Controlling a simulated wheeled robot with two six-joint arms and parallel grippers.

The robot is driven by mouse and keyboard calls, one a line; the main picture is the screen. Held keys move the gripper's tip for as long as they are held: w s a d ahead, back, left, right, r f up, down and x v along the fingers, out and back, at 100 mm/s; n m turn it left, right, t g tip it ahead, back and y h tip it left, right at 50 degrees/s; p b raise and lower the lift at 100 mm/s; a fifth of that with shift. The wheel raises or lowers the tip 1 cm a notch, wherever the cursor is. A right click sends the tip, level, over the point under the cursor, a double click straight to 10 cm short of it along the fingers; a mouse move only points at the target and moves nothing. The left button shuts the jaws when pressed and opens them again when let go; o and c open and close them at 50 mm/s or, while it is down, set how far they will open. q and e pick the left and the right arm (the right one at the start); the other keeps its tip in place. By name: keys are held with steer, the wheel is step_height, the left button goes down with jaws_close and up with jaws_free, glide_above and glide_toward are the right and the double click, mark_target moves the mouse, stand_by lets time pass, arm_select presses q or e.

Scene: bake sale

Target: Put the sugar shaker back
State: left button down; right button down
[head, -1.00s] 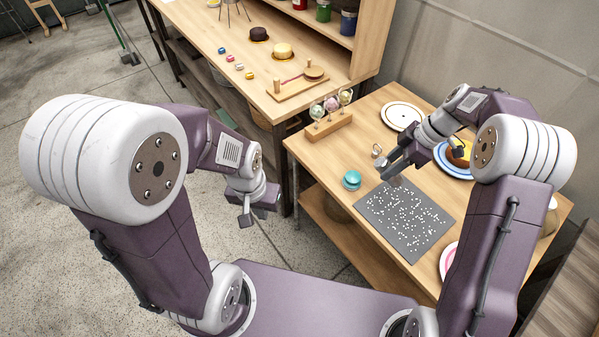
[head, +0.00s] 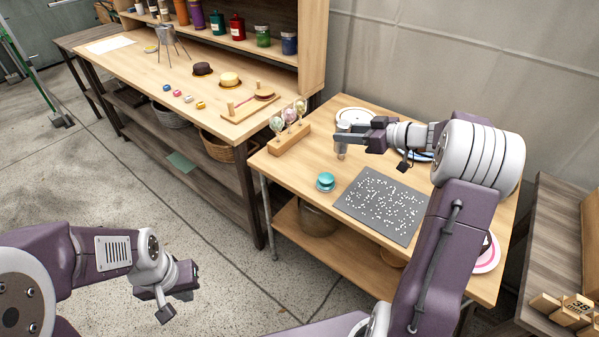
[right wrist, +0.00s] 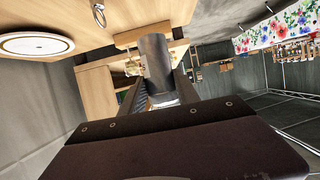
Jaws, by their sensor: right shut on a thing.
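The sugar shaker (head: 342,150) is a grey metallic cylinder at the tips of my right gripper (head: 350,137). It looks roughly upright in the head view, over the back part of the small table (head: 318,160). I cannot tell whether its base touches the wood. In the right wrist view the shaker (right wrist: 155,62) sits between the two fingers, which are shut on it. My left gripper (head: 178,294) is open and empty, low over the floor, away from the tables.
A cake-pop stand (head: 288,140) is just left of the shaker. A teal round item (head: 326,181) and a grey mat with white specks (head: 382,206) lie in front. A white plate (head: 357,115) is behind. The long counter (head: 150,72) with shelves stands at left.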

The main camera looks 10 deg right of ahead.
steer(key=shift+w+a+f+b, duration=0.15)
steer(key=shift+w+a+f, duration=0.85)
steer(key=shift+a+f, duration=0.75)
steer(key=shift+w+a+f+b, duration=0.2)
steer(key=shift+w+a+f, duration=0.8)
steer(key=shift+a+f, duration=0.8)
steer(key=shift+w+a+f+b, duration=0.15)
steer(key=shift+w+a+f, duration=0.85)
steer(key=shift+a+f, duration=0.75)
steer(key=shift+d+f, duration=0.3)
steer(key=shift+f, duration=0.05)
steer(key=c, duration=0.9)
jaws_free()
